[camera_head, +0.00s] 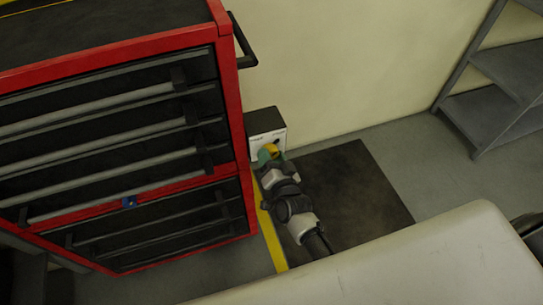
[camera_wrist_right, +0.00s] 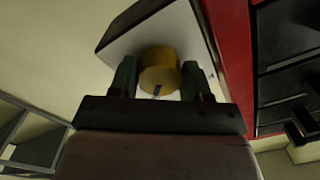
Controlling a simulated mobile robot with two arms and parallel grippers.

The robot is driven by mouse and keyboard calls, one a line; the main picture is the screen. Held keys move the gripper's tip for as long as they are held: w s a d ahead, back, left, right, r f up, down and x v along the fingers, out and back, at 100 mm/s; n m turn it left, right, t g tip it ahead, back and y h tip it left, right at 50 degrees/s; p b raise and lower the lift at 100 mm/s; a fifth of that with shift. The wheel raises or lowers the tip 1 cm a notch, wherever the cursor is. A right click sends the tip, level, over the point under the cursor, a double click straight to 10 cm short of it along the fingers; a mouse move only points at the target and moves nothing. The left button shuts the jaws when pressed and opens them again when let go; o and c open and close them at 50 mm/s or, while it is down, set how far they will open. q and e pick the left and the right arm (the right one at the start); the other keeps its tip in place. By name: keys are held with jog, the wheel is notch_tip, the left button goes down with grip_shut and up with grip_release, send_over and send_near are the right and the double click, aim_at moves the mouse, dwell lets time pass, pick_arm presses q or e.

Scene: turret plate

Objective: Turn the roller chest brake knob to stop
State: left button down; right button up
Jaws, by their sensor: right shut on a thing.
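The brake knob (camera_wrist_right: 160,72) is a yellow round knob on the face of a small white and dark box (camera_head: 267,133) beside the red roller chest (camera_head: 232,90). In the right wrist view, my right gripper (camera_wrist_right: 158,84) has its two dark green fingers on either side of the knob, shut on it. In the head view, my right gripper (camera_head: 270,153) reaches the lower part of the box's white face, and the knob shows only in part. Which way the knob is set cannot be read. My left gripper is not in view.
The red chest with dark drawers and grey handles stands close on the left of the box. A dark mat (camera_head: 365,190) lies on the floor, with a yellow line (camera_head: 272,240) along its left edge. Grey shelves (camera_head: 500,90) stand at the right.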

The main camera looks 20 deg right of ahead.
dwell(0.3)
jog(key=o, duration=0.9)
jog(key=shift+o, duration=0.2)
jog(key=s, duration=1)
jog(key=shift+s+d+b, duration=0.2)
jog(key=shift+s+b, duration=0.1)
jog(key=shift+s, duration=0.1)
jog(key=shift+f, duration=0.15)
